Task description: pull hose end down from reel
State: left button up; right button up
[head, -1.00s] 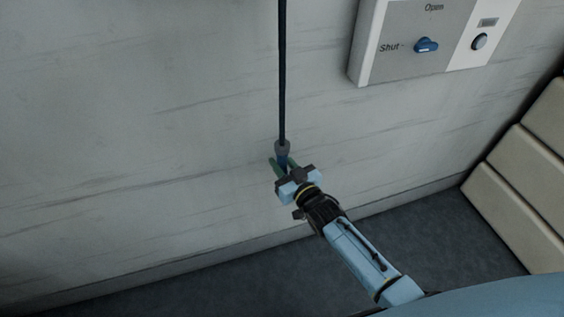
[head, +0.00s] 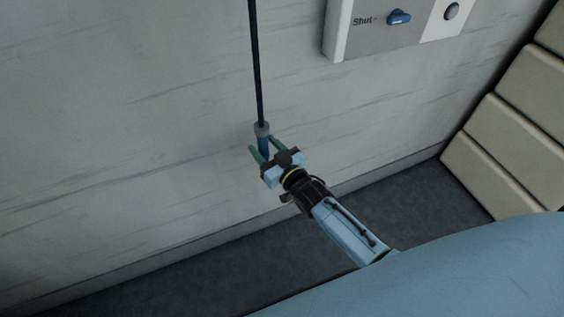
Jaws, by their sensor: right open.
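A dark hose (head: 256,65) hangs straight down in front of the pale wall from above the top edge of the head view. Its end has a grey collar (head: 262,129) and a blue tip (head: 264,147) below it. My right gripper (head: 266,149) is open, with its green fingers spread on either side of the blue tip. I cannot tell whether a finger touches it. The reel is out of view above. My left gripper is not in view.
A wall panel (head: 372,42) with a blue knob (head: 399,18) marked "Shut" and a round button (head: 452,11) is at the upper right. Cream padded blocks (head: 500,125) stand at the right. Dark floor (head: 200,275) lies clear below the wall.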

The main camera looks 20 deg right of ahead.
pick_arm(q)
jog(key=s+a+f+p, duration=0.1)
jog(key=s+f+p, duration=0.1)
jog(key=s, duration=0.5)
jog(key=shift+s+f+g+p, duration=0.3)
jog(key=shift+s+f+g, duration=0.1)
pick_arm(e)
jog(key=v, duration=1.2)
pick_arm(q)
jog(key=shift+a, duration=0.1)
pick_arm(e)
jog(key=shift+s, duration=0.15)
